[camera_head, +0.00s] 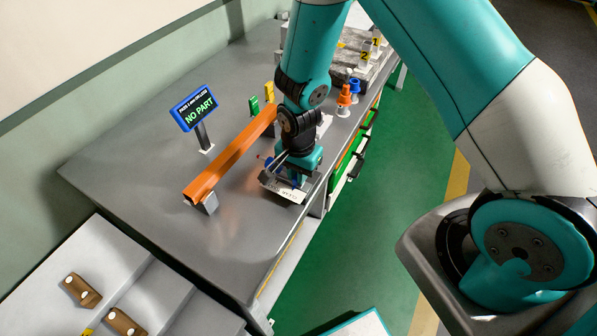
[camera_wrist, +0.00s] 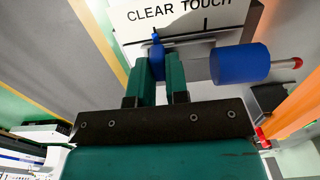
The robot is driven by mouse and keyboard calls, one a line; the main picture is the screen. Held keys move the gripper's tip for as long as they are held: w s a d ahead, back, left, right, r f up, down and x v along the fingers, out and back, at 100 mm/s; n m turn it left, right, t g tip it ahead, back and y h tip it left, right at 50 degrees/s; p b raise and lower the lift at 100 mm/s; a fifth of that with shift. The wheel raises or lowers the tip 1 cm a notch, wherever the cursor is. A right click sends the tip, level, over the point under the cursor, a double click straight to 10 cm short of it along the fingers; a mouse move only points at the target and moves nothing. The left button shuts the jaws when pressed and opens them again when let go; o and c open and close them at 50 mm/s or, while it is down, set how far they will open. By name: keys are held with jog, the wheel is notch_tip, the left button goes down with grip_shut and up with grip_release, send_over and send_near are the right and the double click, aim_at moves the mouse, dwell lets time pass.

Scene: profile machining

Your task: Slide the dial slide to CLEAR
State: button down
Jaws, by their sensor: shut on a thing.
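The dial slide's light plate (camera_head: 284,191) lies at the table's right edge. In the wrist view the plate (camera_wrist: 130,22) reads CLEAR on the left and TOUCH on the right, above a dark line. A small blue pointer (camera_wrist: 156,39) stands on that line below CLEAR; a tick below TOUCH is bare. A blue cylinder (camera_wrist: 240,63) with a thin rod and red tip lies right of the fingers. My gripper (camera_wrist: 161,64) is shut just below the pointer, on the slide's handle, which the fingers mostly hide. In the head view my gripper (camera_head: 294,178) is over the plate.
An orange bar (camera_head: 230,157) on grey supports runs along the table, left of my gripper. A blue-framed screen (camera_head: 195,109) reads NO PART. Orange and blue pegs (camera_head: 344,97) stand farther back. The table's near left part is clear.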

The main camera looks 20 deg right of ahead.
jog(key=shift+s+d, duration=0.2)
jog(key=shift+d, duration=0.05)
jog(key=shift+a, duration=0.3)
jog(key=c, duration=1.4)
grip_release()
jog(key=shift+d, duration=0.15)
jog(key=shift+r, duration=0.25)
notch_tip(320, 180, up, 17)
jog(key=b, duration=0.3)
